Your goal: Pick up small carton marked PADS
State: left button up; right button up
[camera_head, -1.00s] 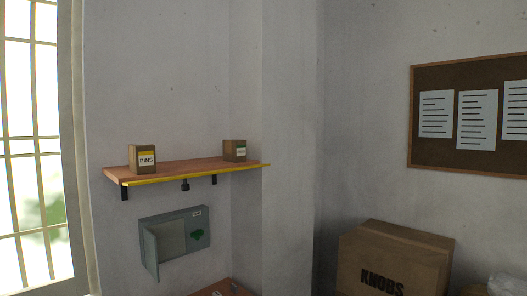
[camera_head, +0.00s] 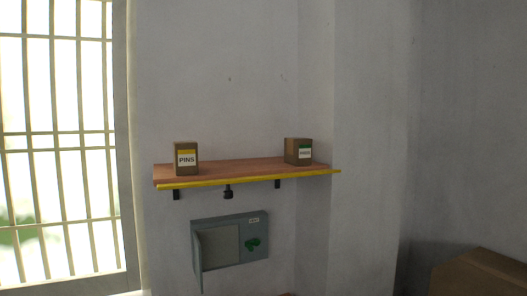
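Two small brown cartons stand upright on a wall shelf (camera_head: 235,170) in the head view. I cannot confirm which carton, if any, is marked PADS. Neither of my grippers is in view.
The shelf has a yellow front edge and dark brackets, with clear board between the cartons. Below it a grey wall box (camera_head: 230,243) has its door swung open. A barred window (camera_head: 60,150) is at left. A larger cardboard box (camera_head: 480,272) is at lower right.

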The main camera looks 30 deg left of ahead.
aim_at(298, 152)
jog(key=u, duration=0.85)
jog(key=i, duration=0.75)
jog(key=u, duration=0.8)
